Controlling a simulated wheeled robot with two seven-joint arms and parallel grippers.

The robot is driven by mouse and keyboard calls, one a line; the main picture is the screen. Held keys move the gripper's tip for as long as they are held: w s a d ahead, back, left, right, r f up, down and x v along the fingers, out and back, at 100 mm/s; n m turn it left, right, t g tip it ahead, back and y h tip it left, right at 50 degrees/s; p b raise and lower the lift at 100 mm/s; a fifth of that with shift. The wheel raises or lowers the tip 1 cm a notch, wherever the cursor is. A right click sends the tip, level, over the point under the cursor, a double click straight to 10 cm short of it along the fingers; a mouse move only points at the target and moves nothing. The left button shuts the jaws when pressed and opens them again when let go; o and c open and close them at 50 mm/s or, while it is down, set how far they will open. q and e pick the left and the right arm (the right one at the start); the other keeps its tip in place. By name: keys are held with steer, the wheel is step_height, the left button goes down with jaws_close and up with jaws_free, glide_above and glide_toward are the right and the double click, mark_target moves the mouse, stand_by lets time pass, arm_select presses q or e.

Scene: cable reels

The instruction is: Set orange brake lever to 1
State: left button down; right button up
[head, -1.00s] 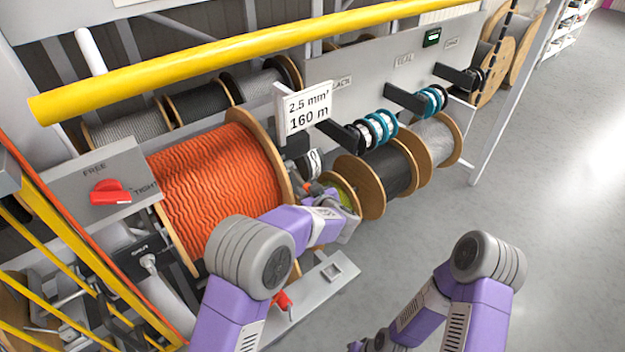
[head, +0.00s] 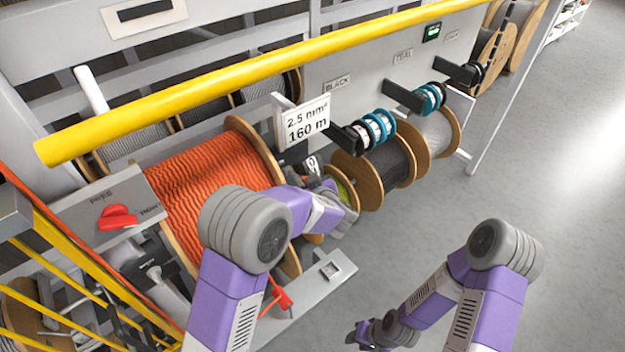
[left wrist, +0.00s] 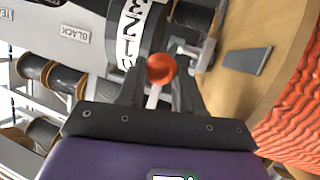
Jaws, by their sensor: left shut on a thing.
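The orange brake lever shows in the left wrist view as a round orange knob (left wrist: 162,70) on a pale stem. It stands between the dark fingers of my left gripper (left wrist: 160,85), which are shut on it. A white numbered scale (left wrist: 131,35) on a dark curved part lies beside it; I cannot read surely which number the lever is at. In the head view my left gripper (head: 338,215) is at the right side of the orange cable reel (head: 215,185), and the knob is hidden there. My right gripper (head: 362,338) is low at the bottom edge, its fingers unclear.
A red rotary switch (head: 117,217) is on the grey panel at left. A red handle (head: 280,293) stands by the base plate. A sign (head: 307,122) reads 2.5 mm², 160 m. A yellow rail (head: 250,75) crosses above. Floor at right is clear.

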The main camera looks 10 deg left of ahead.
arm_select(q)
steer(key=shift+w+a+r, duration=0.1)
steer(key=shift+a+r, duration=0.05)
steer(key=shift+r, duration=0.2)
steer(key=c, duration=1.1)
jaws_free()
steer(key=o, duration=0.3)
steer(key=shift+f, duration=0.2)
steer(key=shift+o, duration=0.2)
steer(key=shift+s+d+r, duration=0.1)
steer(key=shift+s+d, duration=0.2)
steer(key=shift+s, duration=0.05)
steer(key=v, duration=0.6)
steer(key=shift+s+b, duration=0.35)
steer(key=shift+b, duration=0.1)
steer(key=shift+d+r, duration=0.1)
